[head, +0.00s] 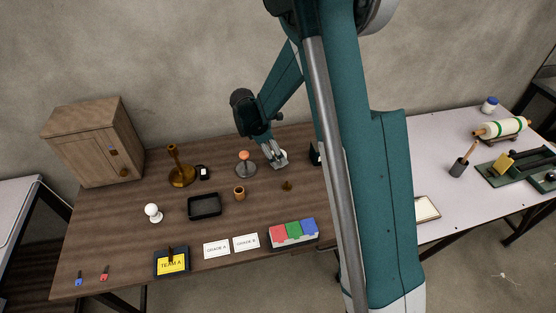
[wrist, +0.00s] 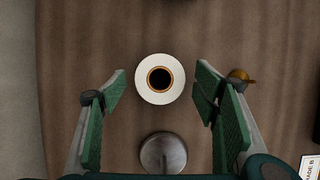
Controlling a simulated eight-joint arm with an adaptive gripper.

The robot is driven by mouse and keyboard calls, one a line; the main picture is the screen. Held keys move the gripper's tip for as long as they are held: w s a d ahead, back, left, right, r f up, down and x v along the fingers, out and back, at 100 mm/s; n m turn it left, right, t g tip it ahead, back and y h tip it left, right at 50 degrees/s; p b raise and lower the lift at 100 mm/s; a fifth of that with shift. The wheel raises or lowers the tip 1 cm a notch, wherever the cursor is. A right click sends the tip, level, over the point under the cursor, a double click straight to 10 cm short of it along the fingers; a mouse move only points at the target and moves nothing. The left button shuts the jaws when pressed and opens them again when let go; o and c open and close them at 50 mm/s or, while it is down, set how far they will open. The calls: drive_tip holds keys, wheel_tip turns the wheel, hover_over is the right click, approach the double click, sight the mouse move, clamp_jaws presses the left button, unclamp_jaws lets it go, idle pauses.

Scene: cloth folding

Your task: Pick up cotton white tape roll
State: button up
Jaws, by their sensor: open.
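The white tape roll (wrist: 145,90) lies flat on the table in the wrist view, a white ring with a brown core and dark hole. My gripper (wrist: 159,88) is open above it, its green-padded fingers to the left and right of the roll and apart from it. In the head view my gripper (head: 277,163) is over the back middle of the wooden table (head: 125,220). The roll is mostly hidden there, with a bit of white showing beside the fingers.
A round metal base (wrist: 163,153) lies below the roll in the wrist view; in the head view a stand with an orange ball (head: 244,156) is left of my gripper. A small brass object (head: 287,186) is in front. A black tray (head: 204,206) and wooden cup (head: 239,193) are farther left.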

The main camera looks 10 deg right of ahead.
drive_tip(key=shift+x, duration=1.1)
drive_tip(key=shift+c, duration=0.5)
drive_tip(key=c, duration=0.8)
